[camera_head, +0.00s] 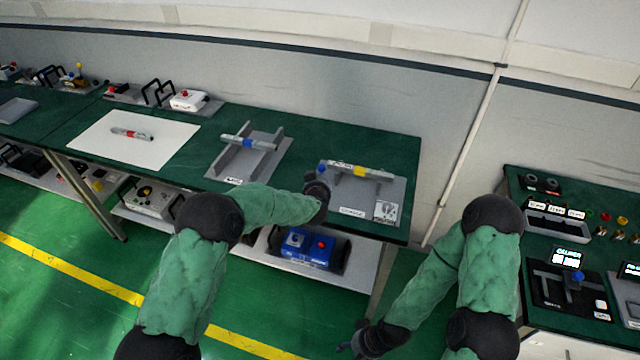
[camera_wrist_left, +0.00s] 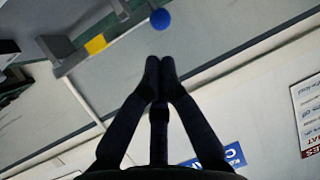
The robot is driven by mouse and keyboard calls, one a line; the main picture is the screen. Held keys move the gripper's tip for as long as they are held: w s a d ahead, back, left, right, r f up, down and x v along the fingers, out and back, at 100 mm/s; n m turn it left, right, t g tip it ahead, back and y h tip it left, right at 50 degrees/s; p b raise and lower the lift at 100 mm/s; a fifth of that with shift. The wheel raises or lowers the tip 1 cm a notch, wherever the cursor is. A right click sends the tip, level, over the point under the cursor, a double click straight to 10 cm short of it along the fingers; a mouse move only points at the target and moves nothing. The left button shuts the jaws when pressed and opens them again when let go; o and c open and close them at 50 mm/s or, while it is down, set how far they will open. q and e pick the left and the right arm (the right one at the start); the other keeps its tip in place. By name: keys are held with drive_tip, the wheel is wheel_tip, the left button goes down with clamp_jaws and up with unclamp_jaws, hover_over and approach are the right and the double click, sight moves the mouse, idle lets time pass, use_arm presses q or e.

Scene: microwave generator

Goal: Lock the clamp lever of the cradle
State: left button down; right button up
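The cradle (camera_head: 384,185) is a grey stand on the right end of the long green bench, holding a grey tube with a yellow band (camera_head: 359,171). The band also shows in the left wrist view (camera_wrist_left: 95,44). A blue ball knob (camera_head: 321,168), which looks like the lever's end, is at the cradle's left side. In the left wrist view the blue knob (camera_wrist_left: 160,19) is just beyond the tips of my left gripper (camera_wrist_left: 159,62). Its fingertips are together with nothing between them, apart from the knob in the picture. My right gripper (camera_head: 352,346) hangs low, away from the bench; its fingers are unclear.
A second grey rack (camera_head: 222,163) with a blue-banded tube (camera_head: 248,143) stands left of the cradle. A blue box (camera_head: 305,246) is on the shelf below. Another bench (camera_head: 515,205) stands at right, across a gap.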

use_arm(q)
drive_tip(key=v, duration=0.5)
drive_tip(key=shift+s+d+r, duration=0.25)
drive_tip(key=shift+r, duration=0.2)
use_arm(e)
drive_tip(key=shift+s+d+r, duration=0.1)
drive_tip(key=shift+s+r, duration=0.2)
drive_tip(key=shift+s, duration=0.05)
use_arm(q)
drive_tip(key=shift+w, duration=0.1)
